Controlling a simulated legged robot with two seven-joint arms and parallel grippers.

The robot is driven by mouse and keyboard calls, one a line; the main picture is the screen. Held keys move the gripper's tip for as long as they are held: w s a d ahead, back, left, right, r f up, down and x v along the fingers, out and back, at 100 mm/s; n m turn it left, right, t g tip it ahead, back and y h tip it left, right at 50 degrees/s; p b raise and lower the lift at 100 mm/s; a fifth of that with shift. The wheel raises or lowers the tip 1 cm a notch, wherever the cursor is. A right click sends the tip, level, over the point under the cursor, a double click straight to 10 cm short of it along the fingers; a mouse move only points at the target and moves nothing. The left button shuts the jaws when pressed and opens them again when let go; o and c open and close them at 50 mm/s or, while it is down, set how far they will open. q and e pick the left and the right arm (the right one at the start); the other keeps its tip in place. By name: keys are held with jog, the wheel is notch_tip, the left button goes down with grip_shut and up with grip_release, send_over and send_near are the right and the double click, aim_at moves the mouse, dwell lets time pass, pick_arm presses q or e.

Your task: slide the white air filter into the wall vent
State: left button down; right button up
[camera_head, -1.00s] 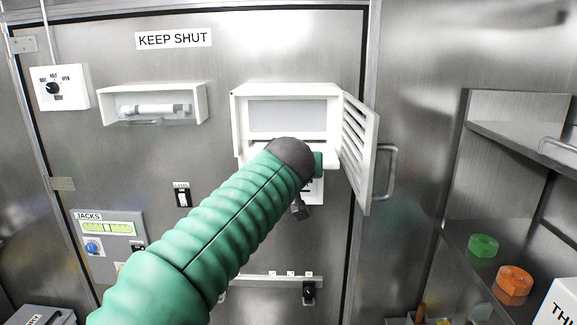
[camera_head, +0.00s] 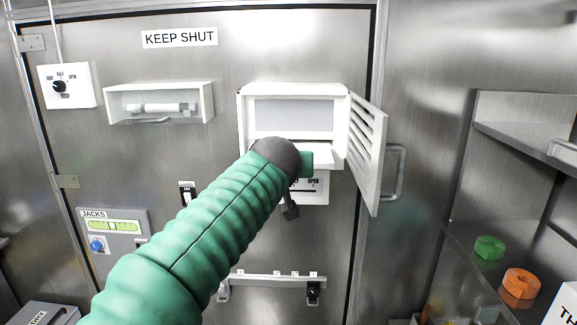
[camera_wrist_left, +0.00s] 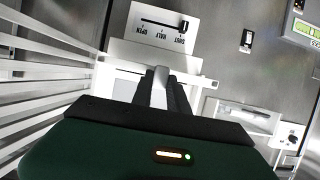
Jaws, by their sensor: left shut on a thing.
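The wall vent (camera_head: 242,125) is a white box on the steel door, with its louvred cover (camera_head: 367,150) swung open to the right. A pale grey panel shows inside it. The white filter (camera_head: 320,155) shows as a flat slab at the low part of the vent's mouth, partly hidden behind my wrist. How deep it sits I cannot tell. My left gripper (camera_head: 308,164) is at the vent's lower front. In the left wrist view the fingers (camera_wrist_left: 160,92) are shut on a light grey tab at the filter's white edge (camera_wrist_left: 205,81). My right gripper is not in view.
A slider panel (camera_head: 312,189) with a dark lever is just below the vent. A door handle (camera_head: 396,172) stands right of the open cover. A white holder with a tube (camera_head: 160,108) is to the left. Shelves with green and orange rolls (camera_head: 520,284) are at right.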

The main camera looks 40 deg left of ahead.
pick_arm(q)
jog(key=shift+w+a+f, duration=0.15)
jog(key=shift+a+f, duration=0.05)
jog(key=shift+a, duration=0.5)
jog(key=shift+w+d+r, duration=0.15)
jog(key=shift+w+d, duration=0.3)
jog(key=shift+d, duration=0.3)
jog(key=shift+d+r+b, duration=0.15)
jog(key=shift+d+b, duration=0.2)
jog(key=shift+d, duration=0.25)
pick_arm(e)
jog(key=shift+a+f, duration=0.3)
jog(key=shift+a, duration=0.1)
pick_arm(q)
jog(key=shift+w, duration=0.1)
